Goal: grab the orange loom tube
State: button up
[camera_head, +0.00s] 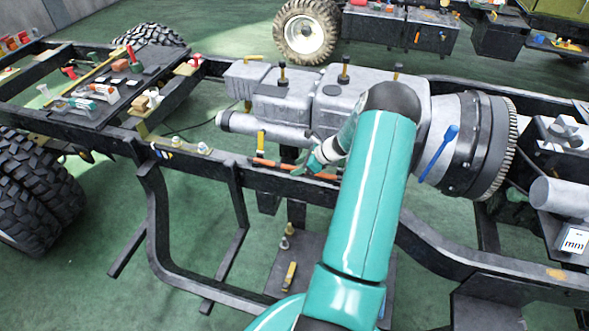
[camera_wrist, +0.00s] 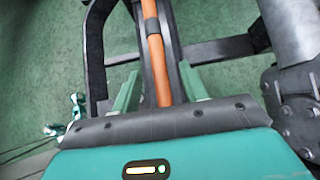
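The orange loom tube (camera_head: 274,164) lies along the near side rail of the chassis frame, below the grey engine. My gripper (camera_head: 302,169) is at the tube in the head view, and my arm covers what lies behind it. The lower part of the tube is hidden behind the gripper body.
The grey engine (camera_head: 300,97) stands just behind my gripper. A blue tool (camera_head: 438,154) rests against the bell housing. A black tray (camera_head: 110,90) with small parts lies on the frame at left.

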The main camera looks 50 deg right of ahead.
grip_shut()
jog(key=shift+r, duration=0.15)
